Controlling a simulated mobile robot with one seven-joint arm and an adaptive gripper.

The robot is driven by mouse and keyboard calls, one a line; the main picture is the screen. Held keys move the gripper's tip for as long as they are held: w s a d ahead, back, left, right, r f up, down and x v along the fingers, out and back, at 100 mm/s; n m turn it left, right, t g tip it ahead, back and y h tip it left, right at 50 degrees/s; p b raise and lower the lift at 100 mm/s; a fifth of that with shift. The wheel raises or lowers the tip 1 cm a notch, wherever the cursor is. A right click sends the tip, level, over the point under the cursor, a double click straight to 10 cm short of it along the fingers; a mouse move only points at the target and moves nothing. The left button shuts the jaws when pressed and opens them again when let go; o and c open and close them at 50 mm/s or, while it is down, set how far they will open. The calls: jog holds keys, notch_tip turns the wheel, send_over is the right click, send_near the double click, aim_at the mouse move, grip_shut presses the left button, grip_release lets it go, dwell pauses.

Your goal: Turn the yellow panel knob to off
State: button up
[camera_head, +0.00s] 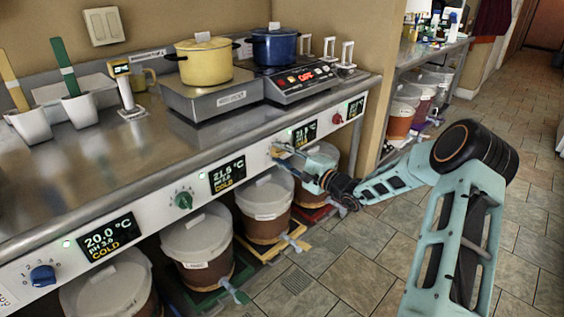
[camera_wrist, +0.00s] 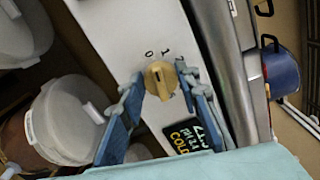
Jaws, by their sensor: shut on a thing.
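The yellow knob (camera_wrist: 160,79) sits on the white front panel (camera_wrist: 122,30) in the wrist view, with the marks 0 and 1 printed by its rim. A raised ridge runs across its face; I cannot tell exactly which mark it points at. My gripper (camera_wrist: 158,86) has its two blue fingers on either side of the knob, shut on it. In the head view my gripper (camera_head: 285,157) is at the panel between two displays and largely hides the knob.
A blue knob (camera_head: 42,275), a green knob (camera_head: 184,200) and a red knob (camera_head: 337,118) are on the same panel. Lidded buckets (camera_head: 197,246) stand below it. A yellow pot (camera_head: 205,64) and a blue pot (camera_head: 274,47) stand on the counter above. The tiled floor is open.

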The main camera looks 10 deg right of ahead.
jog(key=shift+f+n+b, duration=0.1)
jog(key=shift+n+b, duration=1)
jog(key=o, duration=1.1)
jog(key=shift+o, duration=0.2)
jog(key=v, duration=1.2)
jog(key=shift+s, duration=0.1)
